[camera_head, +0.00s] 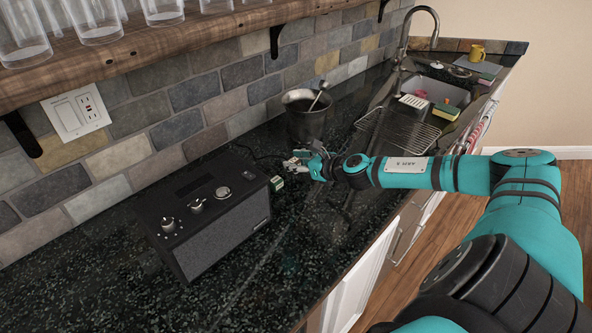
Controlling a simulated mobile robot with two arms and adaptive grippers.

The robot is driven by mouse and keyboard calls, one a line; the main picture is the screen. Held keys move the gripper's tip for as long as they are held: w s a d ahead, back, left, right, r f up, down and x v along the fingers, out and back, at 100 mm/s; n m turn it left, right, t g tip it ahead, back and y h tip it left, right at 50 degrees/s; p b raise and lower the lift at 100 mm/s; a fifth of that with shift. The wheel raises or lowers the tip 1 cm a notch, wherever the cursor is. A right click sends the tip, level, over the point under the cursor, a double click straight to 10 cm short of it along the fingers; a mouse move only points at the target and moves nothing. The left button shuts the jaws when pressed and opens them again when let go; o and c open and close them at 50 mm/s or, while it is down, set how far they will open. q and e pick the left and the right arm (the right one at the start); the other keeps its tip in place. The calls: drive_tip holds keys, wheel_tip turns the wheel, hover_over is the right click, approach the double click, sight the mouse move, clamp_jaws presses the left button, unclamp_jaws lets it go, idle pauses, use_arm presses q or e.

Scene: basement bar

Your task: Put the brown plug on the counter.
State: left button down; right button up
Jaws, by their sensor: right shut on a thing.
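My right gripper (297,163) reaches in from the right, low over the black speckled counter (120,275), between the black speaker and the metal pot. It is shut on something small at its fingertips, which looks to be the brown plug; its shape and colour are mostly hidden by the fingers. A dark cord (258,155) runs on the counter behind the speaker towards the fingertips. I cannot tell whether the held thing touches the counter. My left gripper is not in view.
A black speaker (235,215) with knobs stands left of the gripper, with a small green-and-white box (277,183) beside it. A metal pot (305,117) stands behind. A wire rack (397,133) and sink lie to the right. The front counter is clear.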

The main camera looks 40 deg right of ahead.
drive_tip(key=shift+f, duration=1.05)
drive_tip(key=shift+f+b, duration=0.3)
drive_tip(key=o, duration=1.1)
drive_tip(key=shift+r, duration=0.1)
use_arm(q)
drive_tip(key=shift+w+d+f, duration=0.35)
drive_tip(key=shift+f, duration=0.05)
use_arm(e)
drive_tip(key=shift+o, duration=0.2)
